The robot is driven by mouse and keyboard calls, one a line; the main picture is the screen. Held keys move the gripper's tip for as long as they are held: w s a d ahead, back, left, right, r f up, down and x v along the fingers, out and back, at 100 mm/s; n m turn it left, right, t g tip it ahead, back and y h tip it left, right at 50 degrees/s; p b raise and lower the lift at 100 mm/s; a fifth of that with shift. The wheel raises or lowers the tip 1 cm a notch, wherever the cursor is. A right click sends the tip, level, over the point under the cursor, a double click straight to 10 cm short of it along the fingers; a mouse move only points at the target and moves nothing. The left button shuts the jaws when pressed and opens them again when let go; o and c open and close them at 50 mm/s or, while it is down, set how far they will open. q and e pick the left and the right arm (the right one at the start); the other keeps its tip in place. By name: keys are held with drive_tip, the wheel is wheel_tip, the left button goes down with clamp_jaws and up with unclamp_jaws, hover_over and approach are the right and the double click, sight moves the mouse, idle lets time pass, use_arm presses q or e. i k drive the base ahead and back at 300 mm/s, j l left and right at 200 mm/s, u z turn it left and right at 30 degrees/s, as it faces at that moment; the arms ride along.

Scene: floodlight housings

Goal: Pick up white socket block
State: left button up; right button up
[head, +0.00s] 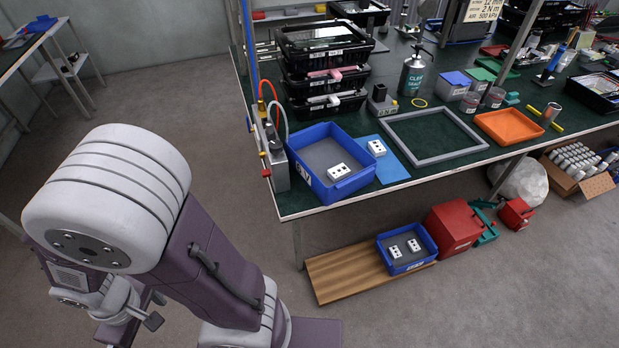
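Several white socket blocks with dark holes are in view. One white socket block (338,172) lies in the blue bin (318,194) at the table's near left corner. Another white block (376,148) lies on a flat blue sheet (391,171) just right of that bin. Two more, a left one (395,251) and a right one (414,245), lie in a smaller blue bin (408,266) low down under the table. One of my arms fills the lower left, away from all the blocks. I can make out no gripper fingers on either side.
The green-topped table (437,157) also carries stacked black trays (322,65), a grey frame (436,158), an orange tray (508,127) and a spray bottle (412,75). A red box (452,227) stands beside the lower bin on a wooden board (345,277).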

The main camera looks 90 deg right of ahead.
sight(339, 172)
drive_tip(key=i+l+z, duration=0.3)
drive_tip(key=z, duration=0.15)
drive_tip(key=i+l+z, duration=0.15)
drive_tip(key=i+z, duration=0.15)
drive_tip(key=z, duration=0.2)
drive_tip(key=i+z, duration=0.3)
drive_tip(key=z, duration=0.15)
drive_tip(key=i+z, duration=0.35)
drive_tip(key=z, duration=0.15)
drive_tip(key=i+j+z, duration=0.25)
drive_tip(key=z, duration=0.2)
drive_tip(key=i+j+z, duration=0.45)
drive_tip(key=i+z, duration=0.2)
drive_tip(key=z, duration=0.25)
drive_tip(key=i+j+z, duration=0.15)
drive_tip(key=z, duration=0.3)
drive_tip(key=i+j+z, duration=0.15)
drive_tip(key=z, duration=0.3)
drive_tip(key=i+j+z, duration=0.15)
drive_tip(key=z, duration=0.3)
drive_tip(key=i+j, duration=0.15)
drive_tip(key=i, duration=0.35)
drive_tip(key=i+l+z, duration=0.05)
